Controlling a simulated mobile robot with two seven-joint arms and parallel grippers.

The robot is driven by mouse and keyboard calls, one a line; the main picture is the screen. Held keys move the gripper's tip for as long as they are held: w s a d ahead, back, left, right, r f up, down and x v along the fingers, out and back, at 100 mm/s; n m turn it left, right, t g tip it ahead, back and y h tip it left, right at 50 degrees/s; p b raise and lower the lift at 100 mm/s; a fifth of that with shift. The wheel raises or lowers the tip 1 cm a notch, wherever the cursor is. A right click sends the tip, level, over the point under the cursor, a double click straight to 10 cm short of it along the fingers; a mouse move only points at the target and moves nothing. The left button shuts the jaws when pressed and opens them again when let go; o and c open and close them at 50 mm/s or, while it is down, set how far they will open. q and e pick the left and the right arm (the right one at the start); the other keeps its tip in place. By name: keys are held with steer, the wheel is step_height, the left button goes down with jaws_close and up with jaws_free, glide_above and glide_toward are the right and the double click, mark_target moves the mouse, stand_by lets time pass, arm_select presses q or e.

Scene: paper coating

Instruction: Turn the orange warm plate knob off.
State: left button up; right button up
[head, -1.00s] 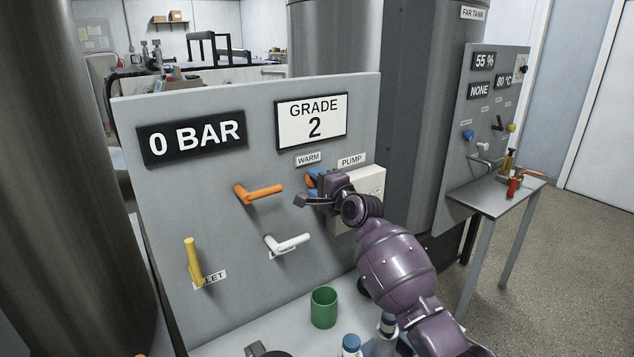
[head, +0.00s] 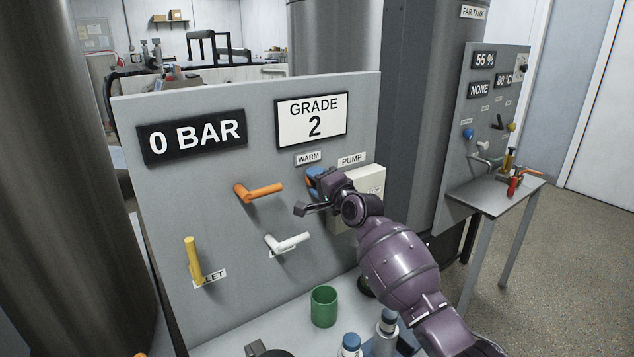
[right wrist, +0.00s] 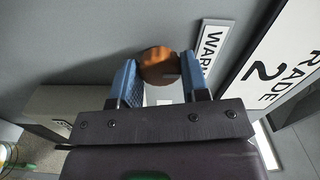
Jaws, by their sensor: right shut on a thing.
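The orange warm plate knob (right wrist: 158,66) sits on the grey panel under the WARM label (head: 308,158). In the right wrist view it is a round knob between the two blue fingers of my right gripper (right wrist: 160,80), which is shut on it. In the head view my right gripper (head: 314,182) is at the panel just below the WARM label and hides most of the knob. The knob's pointer or setting cannot be made out.
An orange lever (head: 262,192), a white lever (head: 290,242) and a yellow lever (head: 193,258) stick out of the panel left of my right gripper. A pale box (head: 370,182) is close on the right.

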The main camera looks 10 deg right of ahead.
steer(key=o, duration=0.9)
steer(key=shift+s, duration=0.1)
steer(key=v, duration=1)
steer(key=shift+s+d+f, duration=0.1)
steer(key=shift+s+d, duration=0.05)
steer(key=shift+s, duration=0.1)
